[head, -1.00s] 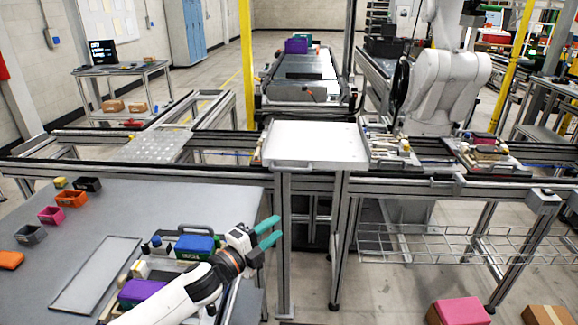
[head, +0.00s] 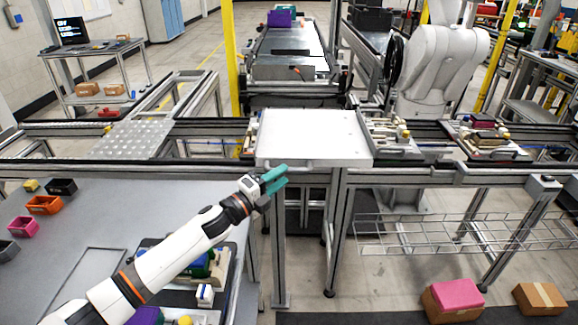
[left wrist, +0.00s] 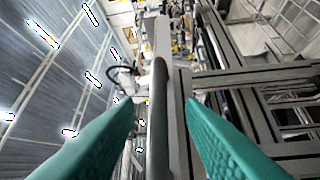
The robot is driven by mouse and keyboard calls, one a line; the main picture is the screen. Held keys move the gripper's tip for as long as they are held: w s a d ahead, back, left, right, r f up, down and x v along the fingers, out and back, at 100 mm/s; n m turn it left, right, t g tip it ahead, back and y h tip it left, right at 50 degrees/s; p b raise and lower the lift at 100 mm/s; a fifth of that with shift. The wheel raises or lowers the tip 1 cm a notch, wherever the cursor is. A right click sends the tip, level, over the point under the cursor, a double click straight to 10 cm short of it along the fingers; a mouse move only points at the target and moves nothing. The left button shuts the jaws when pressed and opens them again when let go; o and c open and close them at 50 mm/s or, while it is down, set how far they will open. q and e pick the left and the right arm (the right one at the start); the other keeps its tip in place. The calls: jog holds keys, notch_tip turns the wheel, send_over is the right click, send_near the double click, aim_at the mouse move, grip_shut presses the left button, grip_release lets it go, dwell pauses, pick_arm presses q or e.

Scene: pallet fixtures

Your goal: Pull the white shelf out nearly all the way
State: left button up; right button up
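The white shelf (head: 314,130) is a flat tray on the metal rail frame, in the middle of the head view. A handle runs along its front edge, partly hidden by my fingers. My left gripper (head: 282,177), with teal fingers, is at the left part of that front edge. In the left wrist view, my open fingers (left wrist: 160,102) stand on either side of a dark grey bar (left wrist: 158,120), which looks like the handle. Gaps show on both sides of the bar; whether the fingertips reach past it I cannot tell. My right gripper is not in view.
A grey table (head: 45,265) with small coloured bins and a fixture pallet lies at the left, under my left arm. Loaded pallets (head: 485,138) sit on the rail to the right. A wire rack (head: 450,232) hangs below; boxes stand on the floor.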

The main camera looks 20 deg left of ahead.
aim_at(289, 171)
pick_arm(q)
jog(key=shift+x, duration=1.95)
jog(key=shift+s, duration=0.1)
grip_shut()
